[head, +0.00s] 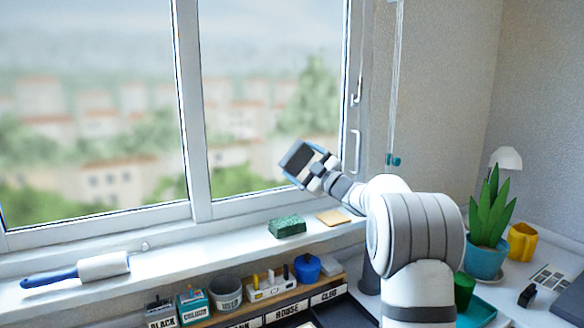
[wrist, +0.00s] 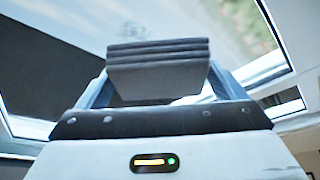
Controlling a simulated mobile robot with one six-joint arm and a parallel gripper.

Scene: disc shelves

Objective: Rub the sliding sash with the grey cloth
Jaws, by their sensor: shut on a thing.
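My gripper (head: 305,168) is raised in front of the right window pane and is shut on the folded grey cloth (head: 296,157). In the wrist view the cloth (wrist: 158,66) is a dark, layered pad between the two fingers. The sliding sash (head: 270,95) is the right-hand pane in its white frame, with handles at its right edge. The cloth overlaps the lower right part of the glass in the head view. I cannot tell whether it touches the glass.
A green sponge (head: 287,226) and a tan pad (head: 333,217) lie on the sill below. A blue-handled roller (head: 100,267) lies at left. A rack with several pots and labels (head: 250,295) stands in front. A potted plant (head: 487,257) is at right.

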